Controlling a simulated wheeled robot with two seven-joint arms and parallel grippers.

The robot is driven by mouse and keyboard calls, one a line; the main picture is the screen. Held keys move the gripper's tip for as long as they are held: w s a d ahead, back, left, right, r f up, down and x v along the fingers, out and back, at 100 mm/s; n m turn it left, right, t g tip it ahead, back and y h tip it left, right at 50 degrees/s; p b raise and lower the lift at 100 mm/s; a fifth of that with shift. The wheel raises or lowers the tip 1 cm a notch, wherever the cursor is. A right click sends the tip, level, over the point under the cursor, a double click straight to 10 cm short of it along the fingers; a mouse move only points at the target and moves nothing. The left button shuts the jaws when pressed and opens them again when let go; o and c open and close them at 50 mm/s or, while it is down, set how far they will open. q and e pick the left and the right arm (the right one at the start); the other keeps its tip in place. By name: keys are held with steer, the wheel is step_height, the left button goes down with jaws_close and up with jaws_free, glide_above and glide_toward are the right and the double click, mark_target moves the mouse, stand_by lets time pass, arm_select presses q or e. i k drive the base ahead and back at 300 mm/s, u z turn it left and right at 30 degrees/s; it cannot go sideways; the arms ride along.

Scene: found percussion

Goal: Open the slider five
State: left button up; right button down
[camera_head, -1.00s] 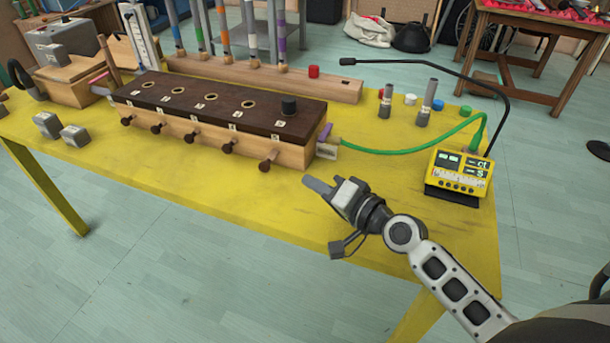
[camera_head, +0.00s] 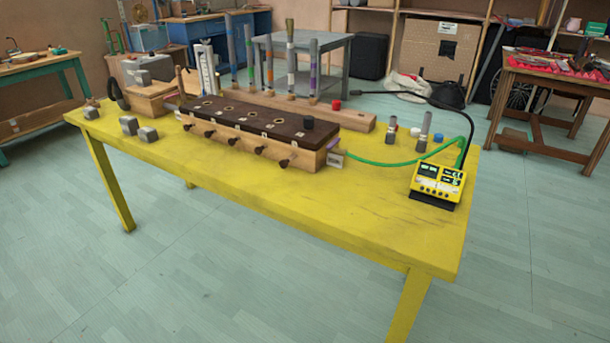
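The slider box (camera_head: 240,145) is a long light-wood block with a dark brown top, lying on the yellow table (camera_head: 300,200). The rightmost front knob (camera_head: 284,163) is near the right end. Small labels beside the knobs are too small to read. Neither of my grippers is in view.
A yellow meter (camera_head: 437,182) with a green cable (camera_head: 400,164) and a black gooseneck stands at the table's right. Grey blocks (camera_head: 147,134) lie at the left. Coloured tubes (camera_head: 291,70) stand in a wooden rail behind. The table's front strip is clear.

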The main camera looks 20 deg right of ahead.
mark_target(283, 164)
steer(key=u, duration=0.5)
steer(key=i, duration=1.25)
steer(key=z, duration=0.9)
